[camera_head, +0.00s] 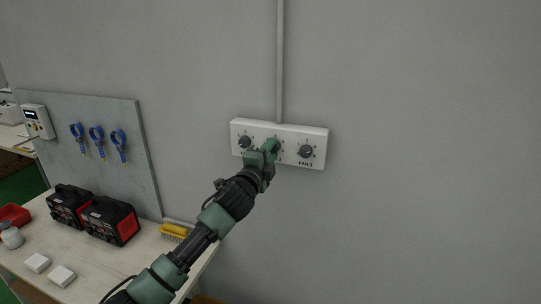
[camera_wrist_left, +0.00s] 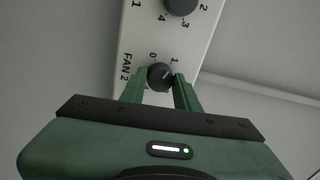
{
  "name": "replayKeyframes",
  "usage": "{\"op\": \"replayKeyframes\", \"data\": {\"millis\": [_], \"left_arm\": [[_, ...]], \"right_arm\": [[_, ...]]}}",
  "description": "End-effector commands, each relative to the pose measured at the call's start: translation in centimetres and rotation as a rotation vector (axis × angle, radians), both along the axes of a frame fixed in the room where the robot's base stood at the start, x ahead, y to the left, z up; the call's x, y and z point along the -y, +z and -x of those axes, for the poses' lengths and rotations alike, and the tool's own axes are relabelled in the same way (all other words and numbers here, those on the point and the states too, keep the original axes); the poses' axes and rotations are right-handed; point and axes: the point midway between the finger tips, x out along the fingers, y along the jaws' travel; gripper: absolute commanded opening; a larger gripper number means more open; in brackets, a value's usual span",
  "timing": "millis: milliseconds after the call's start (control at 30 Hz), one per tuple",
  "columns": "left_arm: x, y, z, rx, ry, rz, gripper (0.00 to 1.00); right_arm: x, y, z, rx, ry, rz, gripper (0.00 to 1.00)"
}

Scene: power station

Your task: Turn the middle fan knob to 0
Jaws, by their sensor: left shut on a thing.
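A white wall panel (camera_head: 315,132) carries three dark round knobs in a row. The left knob (camera_head: 245,142) and the right knob (camera_head: 306,151) show clear. The middle knob is mostly hidden behind my left gripper (camera_head: 271,147) in the head view. In the left wrist view the middle fan knob (camera_wrist_left: 160,77), labelled FAN 2, sits between the fingertips of my left gripper (camera_wrist_left: 160,84), which is shut on it. Its light mark seems to point to the side of the 1, away from the 0. My right gripper is not in view.
A neighbouring knob (camera_wrist_left: 181,5) shows at the top of the left wrist view. A grey conduit (camera_head: 280,60) runs up from the panel. A workbench (camera_head: 120,268) with black-and-red boxes (camera_head: 110,220) and a yellow brush (camera_head: 174,230) stands at lower left. The wall to the right is bare.

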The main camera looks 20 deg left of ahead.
Motion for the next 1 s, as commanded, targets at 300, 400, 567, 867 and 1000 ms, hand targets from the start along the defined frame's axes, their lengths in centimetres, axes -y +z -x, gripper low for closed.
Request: {"op": "replayKeyframes", "data": {"millis": [300, 400, 567, 867, 1000], "left_arm": [[0.2, -0.4, 0.0, -0.013, 0.000, 0.305, 0.00], [0.2, -0.4, 0.0, -0.017, 0.000, 0.399, 0.00], [0.2, -0.3, 0.0, -0.022, 0.000, 0.547, 0.00], [0.2, -0.3, 0.0, -0.031, 0.001, 0.772, 0.00], [0.3, -0.3, 0.0, -0.034, 0.002, 0.841, 0.00]], "right_arm": [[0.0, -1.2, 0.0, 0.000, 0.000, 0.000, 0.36], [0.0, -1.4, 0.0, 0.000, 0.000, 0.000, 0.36], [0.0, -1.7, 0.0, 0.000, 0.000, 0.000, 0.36], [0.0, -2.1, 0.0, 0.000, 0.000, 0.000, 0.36], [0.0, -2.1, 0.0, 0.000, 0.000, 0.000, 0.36]]}}
